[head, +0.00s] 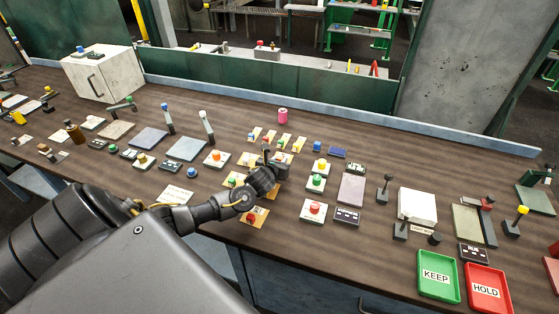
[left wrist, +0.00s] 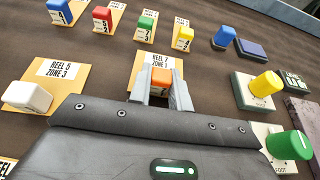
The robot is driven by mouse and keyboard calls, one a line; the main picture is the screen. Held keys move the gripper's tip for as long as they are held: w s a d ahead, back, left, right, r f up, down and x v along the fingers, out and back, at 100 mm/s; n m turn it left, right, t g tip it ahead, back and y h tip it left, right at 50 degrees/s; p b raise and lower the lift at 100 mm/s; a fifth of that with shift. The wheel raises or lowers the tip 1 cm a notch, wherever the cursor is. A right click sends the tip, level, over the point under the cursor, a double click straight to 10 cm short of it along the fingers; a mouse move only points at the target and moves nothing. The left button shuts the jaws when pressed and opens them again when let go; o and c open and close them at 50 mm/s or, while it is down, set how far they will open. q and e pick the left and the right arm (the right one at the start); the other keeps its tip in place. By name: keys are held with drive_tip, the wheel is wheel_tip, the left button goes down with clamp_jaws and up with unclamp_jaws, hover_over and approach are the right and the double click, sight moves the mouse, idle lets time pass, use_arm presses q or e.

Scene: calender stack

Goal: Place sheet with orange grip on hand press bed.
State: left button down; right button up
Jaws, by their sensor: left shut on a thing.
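The sheet with the orange grip (left wrist: 161,79) is a tan card (left wrist: 145,60) labelled "REEL 7 ZONE 1" in the left wrist view. My left gripper (left wrist: 160,92) is shut on the orange grip, with one finger on each side. The card appears to lie on the brown bench. In the head view my left gripper (head: 277,168) is among the cards at mid-bench and hides most of this sheet. No part in view is labelled hand press; a device with a flat beige bed (head: 467,223) stands at the right, but I cannot tell whether it is the press.
A card with a white grip (left wrist: 27,97) lies left of my gripper, and several colour-gripped cards lie beyond it. Yellow (left wrist: 265,85) and green (left wrist: 290,145) knobs stand at its right. Green KEEP (head: 438,296) and red HOLD (head: 488,302) trays sit at the front right.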

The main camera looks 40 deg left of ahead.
use_arm(q)
drive_tip(key=shift+f, duration=0.15)
drive_tip(key=c, duration=1.3)
unclamp_jaws()
